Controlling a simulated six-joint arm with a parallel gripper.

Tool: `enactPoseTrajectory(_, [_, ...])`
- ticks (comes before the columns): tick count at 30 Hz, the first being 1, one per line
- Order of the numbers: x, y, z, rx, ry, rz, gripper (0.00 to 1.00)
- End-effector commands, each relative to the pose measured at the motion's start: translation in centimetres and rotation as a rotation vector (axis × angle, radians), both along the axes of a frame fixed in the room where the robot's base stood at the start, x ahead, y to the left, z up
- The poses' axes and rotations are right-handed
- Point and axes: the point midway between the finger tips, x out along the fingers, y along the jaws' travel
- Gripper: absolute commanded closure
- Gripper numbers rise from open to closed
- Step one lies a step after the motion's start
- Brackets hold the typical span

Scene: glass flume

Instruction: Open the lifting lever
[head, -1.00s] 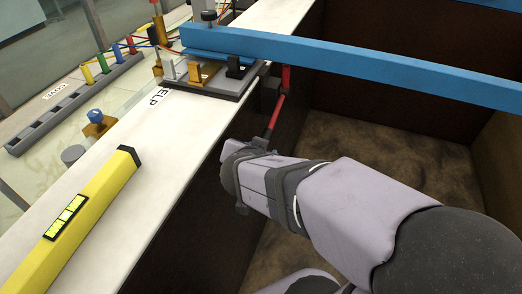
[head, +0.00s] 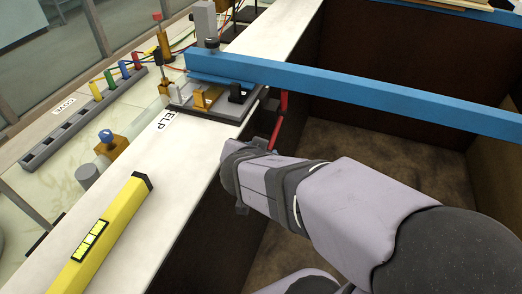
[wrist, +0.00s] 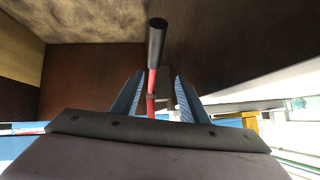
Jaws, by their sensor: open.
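The lever is a red rod (head: 279,122) below the blue beam, beside the dark inner wall of the flume. It runs down at a slant to the front of my gripper. In the wrist view its red shaft (wrist: 151,90) ends in a black handle (wrist: 156,45). My gripper (wrist: 159,76) is open, with one blue finger on each side of the red shaft. Gaps show between shaft and fingers, so it does not look gripped. In the head view the fingers and the handle are mostly hidden by my wrist.
The blue beam (head: 370,96) crosses above the lever. A plate (head: 208,106) with small clamps sits on the white ledge (head: 195,160), under the beam's left end. A yellow spirit level (head: 107,225) lies on the ledge. The pit floor (head: 390,170) is clear.

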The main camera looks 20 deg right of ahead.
Motion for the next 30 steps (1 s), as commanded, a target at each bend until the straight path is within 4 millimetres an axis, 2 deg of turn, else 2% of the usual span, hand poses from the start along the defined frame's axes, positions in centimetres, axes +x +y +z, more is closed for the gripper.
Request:
enactPoseTrajectory(1, [0.0,0.0,1.1,0.0,0.0,0.0,0.6])
enactPoseTrajectory(6, [0.0,0.0,2.1,0.0,0.0,0.0,0.6])
enactPoseTrajectory(18, [0.0,0.0,2.3,0.0,0.0,0.0,0.6])
enactPoseTrajectory(20, [0.0,0.0,2.4,0.0,0.0,0.0,0.72])
enactPoseTrajectory(23, [0.0,-0.2,2.8,0.0,0.0,-0.004,0.96])
enactPoseTrajectory(24, [-0.1,-0.3,3.1,-0.001,0.001,-0.008,1.0])
enactPoseTrajectory(30, [-0.7,-1.7,3.4,-0.009,0.075,-0.046,1.0])
